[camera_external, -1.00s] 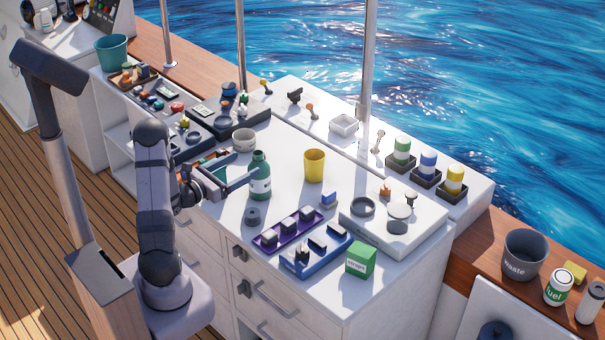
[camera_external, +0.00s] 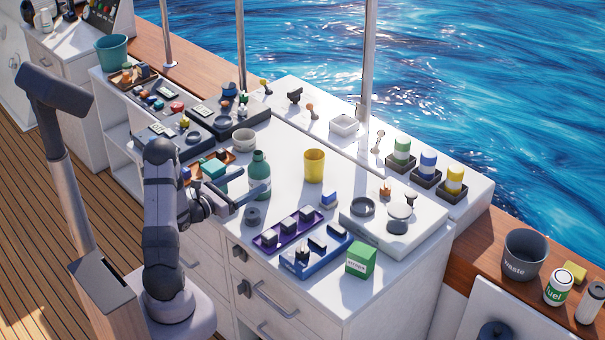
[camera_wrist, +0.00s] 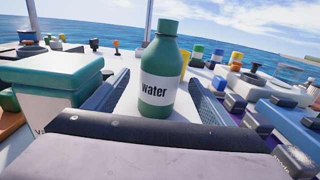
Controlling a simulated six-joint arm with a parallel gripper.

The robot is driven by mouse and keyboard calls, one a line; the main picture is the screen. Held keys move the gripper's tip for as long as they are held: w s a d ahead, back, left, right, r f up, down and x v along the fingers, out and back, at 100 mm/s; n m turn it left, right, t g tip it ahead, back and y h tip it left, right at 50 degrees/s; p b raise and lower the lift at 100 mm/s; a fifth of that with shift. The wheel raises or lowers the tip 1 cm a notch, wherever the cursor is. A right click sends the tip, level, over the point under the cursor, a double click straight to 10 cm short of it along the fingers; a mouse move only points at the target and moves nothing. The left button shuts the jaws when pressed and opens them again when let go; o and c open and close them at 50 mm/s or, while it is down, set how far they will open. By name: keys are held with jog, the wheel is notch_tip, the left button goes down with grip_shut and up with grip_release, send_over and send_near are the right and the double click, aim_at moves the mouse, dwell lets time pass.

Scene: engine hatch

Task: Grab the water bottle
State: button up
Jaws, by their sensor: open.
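The water bottle (camera_external: 260,168) is green with a white label and stands upright on the white counter. In the wrist view the water bottle (camera_wrist: 158,68) is in the middle, with its "water" label facing me. My gripper (camera_external: 252,182) is open, low beside the bottle. In the wrist view the two blue fingers of my gripper (camera_wrist: 156,98) lie left and right of the bottle, with gaps on both sides. I cannot tell how far the bottle sits between the fingertips. One finger covers part of its lower side in the external view.
A teal-topped box (camera_wrist: 58,84) stands close left of my gripper. A yellow cup (camera_external: 314,166) is behind the bottle to the right. A grey round piece (camera_external: 252,215), a purple tray (camera_external: 268,243) and a white bowl (camera_external: 243,141) are nearby.

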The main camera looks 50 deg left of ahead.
aim_at(260, 174)
jog(key=shift+w, duration=2.75)
jog(key=c, duration=1.4)
jog(key=shift+r, duration=0.15)
jog(key=shift+r+b, duration=0.45)
jog(key=shift+r, duration=4.35)
jog(key=shift+r, duration=0.1)
